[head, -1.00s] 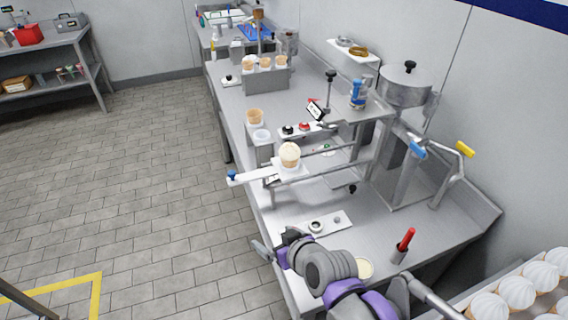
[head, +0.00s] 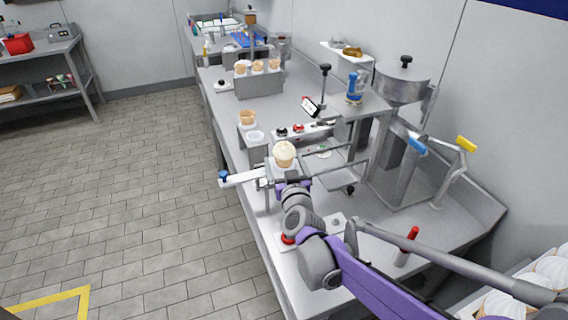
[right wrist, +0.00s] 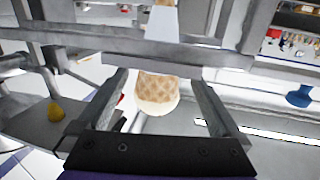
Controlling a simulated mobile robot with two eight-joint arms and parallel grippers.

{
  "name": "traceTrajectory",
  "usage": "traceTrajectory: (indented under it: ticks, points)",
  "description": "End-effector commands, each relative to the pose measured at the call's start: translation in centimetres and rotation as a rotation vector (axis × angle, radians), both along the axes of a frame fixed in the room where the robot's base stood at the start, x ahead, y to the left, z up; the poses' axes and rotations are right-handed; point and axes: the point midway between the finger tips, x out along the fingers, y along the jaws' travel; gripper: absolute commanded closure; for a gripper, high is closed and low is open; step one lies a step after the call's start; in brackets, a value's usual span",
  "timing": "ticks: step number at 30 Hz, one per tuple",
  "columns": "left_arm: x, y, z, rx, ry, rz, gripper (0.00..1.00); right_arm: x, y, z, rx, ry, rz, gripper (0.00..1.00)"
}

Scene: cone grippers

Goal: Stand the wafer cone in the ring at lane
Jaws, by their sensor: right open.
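A wafer cone with a pale rounded top (head: 284,152) stands upright in a holder at the end of a white bar (head: 243,179) in the middle of the head view. It also shows in the right wrist view (right wrist: 156,90), its waffle side between my fingers. My right gripper (head: 283,184) is at the near side of this cone; in the right wrist view the gripper (right wrist: 158,103) is open, with a finger on each side and visible gaps. I cannot tell which ring is at the lane. My left gripper is out of view.
A metal block (head: 260,83) holds several cones at the back. A metal machine (head: 402,85) with blue and yellow handles stands at right. A red-handled tool (head: 411,237) stands in a cup near the front. Thin rails (head: 325,172) run beside the cone.

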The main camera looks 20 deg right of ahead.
Motion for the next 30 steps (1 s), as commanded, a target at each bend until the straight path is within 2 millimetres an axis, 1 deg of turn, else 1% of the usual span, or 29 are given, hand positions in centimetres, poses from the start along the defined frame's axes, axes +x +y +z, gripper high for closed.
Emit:
traceTrajectory:
  ticks: [2,6,10,13,19,20,21,23,24,28,29,30]
  points:
    - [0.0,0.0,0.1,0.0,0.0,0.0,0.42,0.7,-0.3,0.1,0.0,0.0,-0.001,0.0]
    - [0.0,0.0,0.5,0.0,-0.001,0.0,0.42,2.8,-1.0,0.4,-0.001,0.001,-0.001,0.0]
    - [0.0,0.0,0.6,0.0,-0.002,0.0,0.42,4.4,-1.4,0.2,0.0,0.001,0.0,0.0]
    - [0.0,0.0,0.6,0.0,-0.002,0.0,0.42,4.9,-1.5,0.2,0.0,0.001,0.001,0.0]
    - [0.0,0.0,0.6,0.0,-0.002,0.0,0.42,4.9,-1.5,0.1,0.0,0.001,0.001,0.0]
    - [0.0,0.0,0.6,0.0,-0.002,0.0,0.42,4.9,-1.5,0.1,0.0,0.001,0.001,0.02]
    - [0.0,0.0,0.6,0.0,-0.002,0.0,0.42,4.9,-1.5,0.1,0.0,0.001,0.001,0.09]
    - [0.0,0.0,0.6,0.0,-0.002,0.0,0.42,4.9,-1.5,0.1,0.0,0.001,0.001,0.2]
    - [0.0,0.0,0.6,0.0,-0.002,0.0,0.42,4.9,-1.5,0.1,0.0,0.001,0.001,0.27]
    - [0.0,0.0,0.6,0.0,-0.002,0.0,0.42,4.9,-1.5,0.1,0.0,0.001,0.001,0.5]
    - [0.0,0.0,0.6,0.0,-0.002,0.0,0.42,4.9,-1.5,0.1,0.0,0.001,0.001,0.53]
    - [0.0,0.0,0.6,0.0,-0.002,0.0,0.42,4.9,-1.5,0.1,0.0,0.001,0.001,0.53]
